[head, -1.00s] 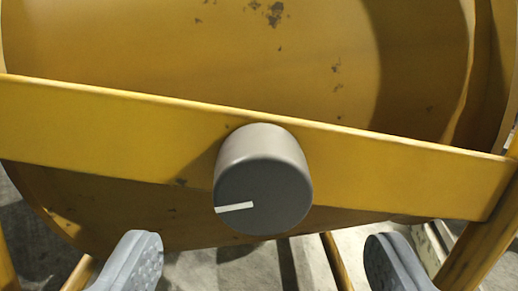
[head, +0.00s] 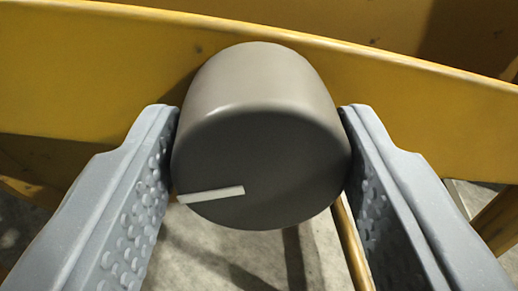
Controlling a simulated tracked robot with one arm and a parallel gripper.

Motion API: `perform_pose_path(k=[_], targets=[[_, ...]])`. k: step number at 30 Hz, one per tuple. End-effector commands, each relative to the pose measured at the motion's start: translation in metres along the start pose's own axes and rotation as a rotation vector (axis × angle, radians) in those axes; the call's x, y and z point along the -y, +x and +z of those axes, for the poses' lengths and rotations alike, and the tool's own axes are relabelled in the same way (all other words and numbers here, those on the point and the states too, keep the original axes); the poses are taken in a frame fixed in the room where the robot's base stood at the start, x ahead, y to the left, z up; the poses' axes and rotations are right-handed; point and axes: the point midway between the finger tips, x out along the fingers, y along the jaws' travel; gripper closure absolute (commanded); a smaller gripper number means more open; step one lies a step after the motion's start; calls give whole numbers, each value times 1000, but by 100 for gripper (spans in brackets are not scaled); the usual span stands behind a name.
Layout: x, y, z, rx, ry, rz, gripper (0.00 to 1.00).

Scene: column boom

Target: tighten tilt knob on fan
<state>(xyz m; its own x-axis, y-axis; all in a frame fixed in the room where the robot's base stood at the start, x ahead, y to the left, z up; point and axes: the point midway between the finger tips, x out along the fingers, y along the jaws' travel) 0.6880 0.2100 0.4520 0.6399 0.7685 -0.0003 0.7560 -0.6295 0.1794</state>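The tilt knob (head: 262,150) is a grey-brown cylinder with a white line (head: 212,194) on its face, pointing left and slightly down. It sits on the yellow bracket of the fan (head: 90,75), in the middle of the head view. My gripper (head: 260,135) has its two grey, dimpled fingers on either side of the knob. Both fingertips are at the knob's sides and look very close to it or touching. I cannot tell whether they press on it. The rear of the knob, where it meets the bracket, is mostly hidden.
The yellow drum of the fan (head: 250,10) lies behind the bracket. A yellow leg (head: 350,245) runs down below the knob on the right, behind the fingers. Grey concrete floor (head: 225,260) shows below.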

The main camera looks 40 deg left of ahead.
Motion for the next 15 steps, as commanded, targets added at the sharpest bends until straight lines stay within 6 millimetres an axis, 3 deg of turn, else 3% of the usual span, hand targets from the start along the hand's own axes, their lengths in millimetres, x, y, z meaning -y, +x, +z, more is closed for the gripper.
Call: perform_pose_path(k=[1,15], targets=[[-14,-14,2,1,-2,7,76],[-6,0,-2,2,134,8,76]])
